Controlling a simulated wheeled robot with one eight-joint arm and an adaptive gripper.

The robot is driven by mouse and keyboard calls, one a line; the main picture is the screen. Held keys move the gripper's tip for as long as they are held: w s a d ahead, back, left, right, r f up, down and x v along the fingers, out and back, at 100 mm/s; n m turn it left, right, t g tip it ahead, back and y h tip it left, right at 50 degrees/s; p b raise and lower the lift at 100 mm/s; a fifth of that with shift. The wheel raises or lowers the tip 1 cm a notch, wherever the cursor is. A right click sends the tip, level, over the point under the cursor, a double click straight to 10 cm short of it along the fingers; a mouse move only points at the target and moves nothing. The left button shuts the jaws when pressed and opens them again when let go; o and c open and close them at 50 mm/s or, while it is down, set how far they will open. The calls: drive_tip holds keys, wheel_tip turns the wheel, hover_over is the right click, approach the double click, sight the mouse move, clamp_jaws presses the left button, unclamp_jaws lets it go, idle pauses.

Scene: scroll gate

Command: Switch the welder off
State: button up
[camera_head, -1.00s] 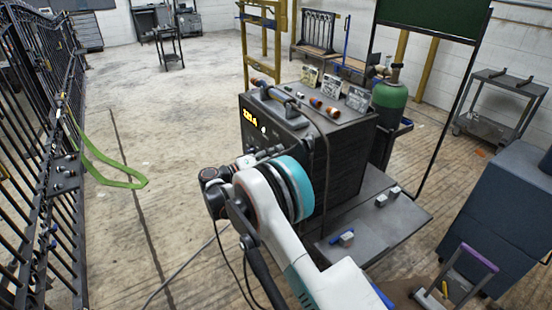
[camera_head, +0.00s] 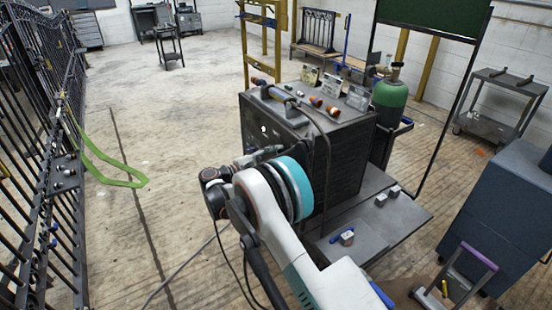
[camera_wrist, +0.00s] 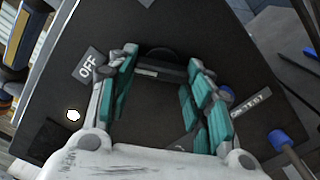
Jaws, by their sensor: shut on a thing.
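The welder (camera_head: 345,165) is a dark box in the middle of the head view. Its front display area is dark, and a small white spot (camera_head: 263,129) shows there. In the wrist view its dark front panel (camera_wrist: 235,60) carries an "OFF" label (camera_wrist: 88,66) on the left and an "ON TEST" label (camera_wrist: 250,106) on the right. My gripper (camera_wrist: 162,62) is at this panel, its teal-padded fingers shut on a dark switch knob (camera_wrist: 165,64) with a pale mark. In the head view my arm hides the fingertips and the knob.
Small parts and cards lie on the welder's top. A green gas cylinder (camera_head: 390,98) stands behind it on the right. A black gate (camera_head: 40,150) runs along the left, with a green strap (camera_head: 105,172) beside it. Open floor (camera_head: 160,100) lies between gate and welder.

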drive_tip(key=shift+f+n, duration=0.1)
drive_tip(key=shift+n, duration=0.8)
drive_tip(key=shift+c, duration=0.2)
drive_tip(key=o, duration=1.1)
drive_tip(key=shift+s+a, duration=0.1)
drive_tip(key=v, duration=1.1)
drive_tip(key=shift+s+a, duration=0.25)
drive_tip(key=shift+a, duration=0.05)
